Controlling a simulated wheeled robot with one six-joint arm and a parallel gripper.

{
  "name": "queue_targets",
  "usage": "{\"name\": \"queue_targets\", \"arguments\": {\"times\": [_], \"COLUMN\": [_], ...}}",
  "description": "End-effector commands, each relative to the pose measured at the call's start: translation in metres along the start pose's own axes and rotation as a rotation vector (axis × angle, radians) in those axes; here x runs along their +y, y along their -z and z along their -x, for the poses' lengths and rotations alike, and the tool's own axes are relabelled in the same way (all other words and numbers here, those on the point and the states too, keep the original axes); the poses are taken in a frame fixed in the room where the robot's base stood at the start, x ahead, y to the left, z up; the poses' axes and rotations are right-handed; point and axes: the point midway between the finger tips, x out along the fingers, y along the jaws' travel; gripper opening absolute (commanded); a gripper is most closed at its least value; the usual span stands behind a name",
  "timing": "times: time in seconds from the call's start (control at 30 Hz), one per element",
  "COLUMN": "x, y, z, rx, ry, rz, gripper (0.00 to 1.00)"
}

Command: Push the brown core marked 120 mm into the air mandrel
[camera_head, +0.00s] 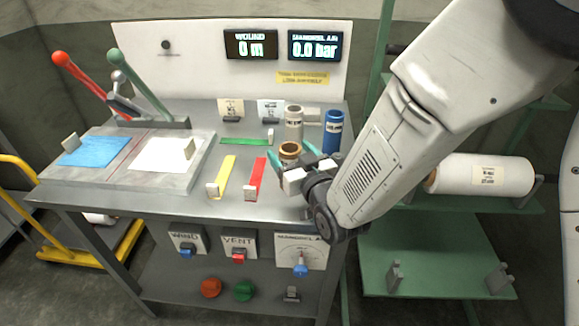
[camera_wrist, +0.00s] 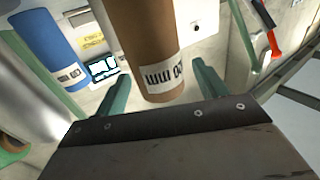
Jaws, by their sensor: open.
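The brown core (camera_head: 290,149) stands upright at the right end of the bench, partly hidden by my gripper. In the wrist view the brown core (camera_wrist: 145,40) fills the top middle, and its white label reads upside down, only partly legible. My gripper (camera_head: 292,160) is open. Its two green fingers also show in the wrist view (camera_wrist: 162,88), one on each side of the core with gaps visible, so it is not clamped. I cannot pick out the air mandrel; my arm covers part of the right side. The mandrel air display (camera_head: 315,46) reads 0.0 bar.
A pale core (camera_head: 293,122) and a blue core (camera_head: 332,132) stand close behind the brown one. Yellow (camera_head: 226,176) and red (camera_head: 255,178) strips lie to its left. Levers (camera_head: 120,90) rise at the back left. A green rack (camera_head: 430,255) with a white roll (camera_head: 485,175) stands right.

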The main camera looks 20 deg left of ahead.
Motion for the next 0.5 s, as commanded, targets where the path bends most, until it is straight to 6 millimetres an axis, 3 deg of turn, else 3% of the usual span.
{"name": "queue_targets", "arguments": {"times": [0.2,0.43,0.5], "x": [-0.001,-0.002,-0.002], "y": [0.000,0.000,0.000], "z": [-0.024,-0.025,-0.025], "rx": [-0.001,-0.001,-0.001], "ry": [0.001,0.002,0.002], "rz": [0.000,0.000,0.000], "gripper": [0.72,0.72,0.53]}}
